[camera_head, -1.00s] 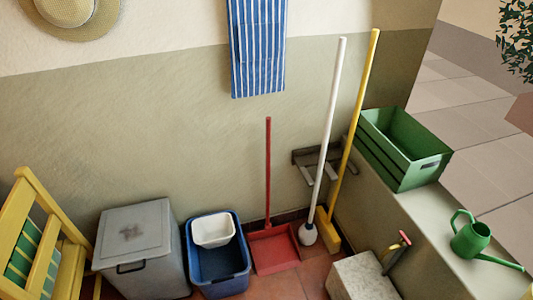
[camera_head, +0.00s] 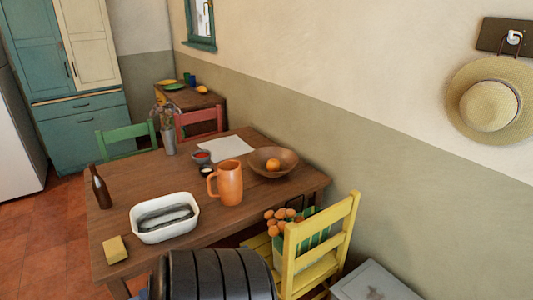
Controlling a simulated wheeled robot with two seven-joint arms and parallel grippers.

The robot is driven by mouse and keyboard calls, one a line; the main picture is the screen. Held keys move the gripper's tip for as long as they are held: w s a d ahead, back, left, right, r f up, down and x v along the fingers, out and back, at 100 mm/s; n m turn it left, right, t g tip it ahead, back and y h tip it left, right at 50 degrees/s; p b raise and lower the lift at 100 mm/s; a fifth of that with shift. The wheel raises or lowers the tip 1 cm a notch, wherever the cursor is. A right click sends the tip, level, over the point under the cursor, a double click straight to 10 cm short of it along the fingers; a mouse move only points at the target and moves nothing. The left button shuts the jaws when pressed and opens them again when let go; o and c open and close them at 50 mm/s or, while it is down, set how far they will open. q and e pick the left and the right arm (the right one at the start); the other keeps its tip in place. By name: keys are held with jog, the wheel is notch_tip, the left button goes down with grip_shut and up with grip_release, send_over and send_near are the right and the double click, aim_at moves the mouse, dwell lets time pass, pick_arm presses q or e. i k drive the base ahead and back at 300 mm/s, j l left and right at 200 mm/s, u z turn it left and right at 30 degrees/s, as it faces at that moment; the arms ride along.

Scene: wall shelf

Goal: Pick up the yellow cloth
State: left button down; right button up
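A small yellow block-like item (camera_head: 115,249) lies on the near left corner of the wooden table (camera_head: 125,216). It may be the yellow cloth folded up, or a sponge; I cannot tell which. It lies flat, apart from the white dish to its right. Neither of my grippers is in view. A dark ribbed part at the bottom middle may belong to my arm, but no fingers show.
On the table are a white dish (camera_head: 165,235) with a grey item in it, an orange pitcher (camera_head: 230,183), a brown bottle (camera_head: 100,187) and a wooden bowl (camera_head: 271,168). A yellow chair (camera_head: 318,255) stands at the right, a green chair (camera_head: 126,133) behind.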

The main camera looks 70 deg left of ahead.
aim_at(115, 250)
jog(key=u, duration=3.55)
